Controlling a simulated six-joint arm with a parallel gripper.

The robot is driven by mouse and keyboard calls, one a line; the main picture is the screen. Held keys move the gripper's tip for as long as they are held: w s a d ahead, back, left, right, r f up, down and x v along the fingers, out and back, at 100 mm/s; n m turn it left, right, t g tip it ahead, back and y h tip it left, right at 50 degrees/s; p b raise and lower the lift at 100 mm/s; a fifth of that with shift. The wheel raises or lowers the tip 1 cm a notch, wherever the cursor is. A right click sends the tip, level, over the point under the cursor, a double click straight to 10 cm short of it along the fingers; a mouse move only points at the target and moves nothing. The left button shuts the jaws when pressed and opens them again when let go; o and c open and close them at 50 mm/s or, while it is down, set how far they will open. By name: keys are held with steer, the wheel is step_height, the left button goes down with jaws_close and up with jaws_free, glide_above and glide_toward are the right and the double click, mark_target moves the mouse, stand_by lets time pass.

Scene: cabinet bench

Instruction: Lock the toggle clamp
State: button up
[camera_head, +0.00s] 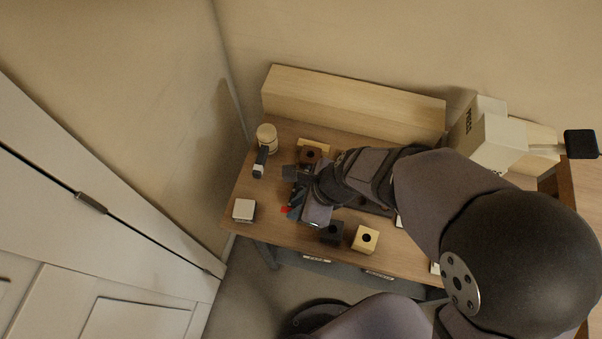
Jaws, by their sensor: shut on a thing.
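My gripper (293,203) is low over the left part of the bench, seen from above, with my arm reaching in from the right. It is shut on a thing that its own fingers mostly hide. A small red piece (286,210) shows right at the fingertips and looks like the toggle clamp's handle. The rest of the clamp is hidden under my gripper and arm, so I cannot tell its lever's angle or whether it is locked.
A brown holed block (310,155) stands just behind my gripper; a black holed block (331,232) and a pale one (365,239) stand in front. A white cylinder (266,134) and white block (243,209) are left. A long wooden box (350,104) lines the back.

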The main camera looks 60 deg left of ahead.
steer(key=o, duration=0.6)
steer(key=shift+a, duration=0.15)
step_height(320, 180, up, 7)
steer(key=p, duration=0.7)
steer(key=shift+p, duration=0.4)
